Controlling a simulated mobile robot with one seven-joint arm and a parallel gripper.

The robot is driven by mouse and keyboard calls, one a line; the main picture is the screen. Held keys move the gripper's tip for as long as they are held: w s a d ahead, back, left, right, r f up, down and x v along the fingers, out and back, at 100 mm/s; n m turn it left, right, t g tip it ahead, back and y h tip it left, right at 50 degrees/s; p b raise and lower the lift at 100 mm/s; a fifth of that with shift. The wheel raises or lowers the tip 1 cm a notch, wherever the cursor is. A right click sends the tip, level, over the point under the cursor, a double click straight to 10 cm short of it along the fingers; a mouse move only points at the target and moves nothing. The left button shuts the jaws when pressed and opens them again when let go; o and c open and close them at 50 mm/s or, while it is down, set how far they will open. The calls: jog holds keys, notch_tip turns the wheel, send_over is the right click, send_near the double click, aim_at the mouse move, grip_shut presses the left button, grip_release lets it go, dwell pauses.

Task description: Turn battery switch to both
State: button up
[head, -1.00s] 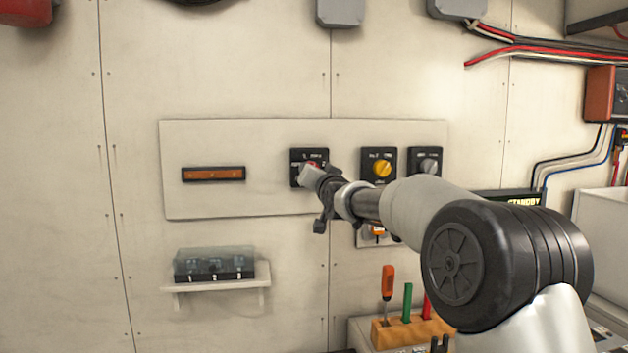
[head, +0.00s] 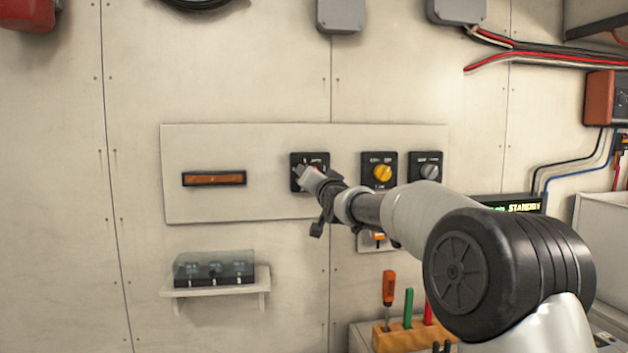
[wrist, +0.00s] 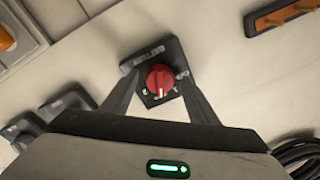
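The battery switch is a red round knob (wrist: 160,80) on a black square plate, which carries upside-down lettering in the wrist view. A pale pointer mark shows on the knob's lower edge there; the position labels are too small to read. In the head view the plate (head: 310,158) is on the pale panel, and my gripper hides the knob. My gripper (head: 305,173) reaches the plate from the right. In the wrist view its two fingers (wrist: 160,84) are apart, one on each side of the knob, with slim gaps visible. I cannot tell whether either touches it.
Two similar black switch plates, one with a yellow knob (head: 383,173) and one with a grey knob (head: 429,171), sit close by on the right. An orange bar (head: 214,178) is at left. Below are a shelf (head: 215,291) with a clear-covered box and a tool rack (head: 401,339).

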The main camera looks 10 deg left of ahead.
jog(key=r+b+v, duration=0.1)
jog(key=v, duration=1.6)
jog(key=shift+s+f+b, duration=0.2)
jog(key=shift+f+b, duration=0.1)
jog(key=shift+f, duration=0.2)
jog(key=shift+d, duration=0.1)
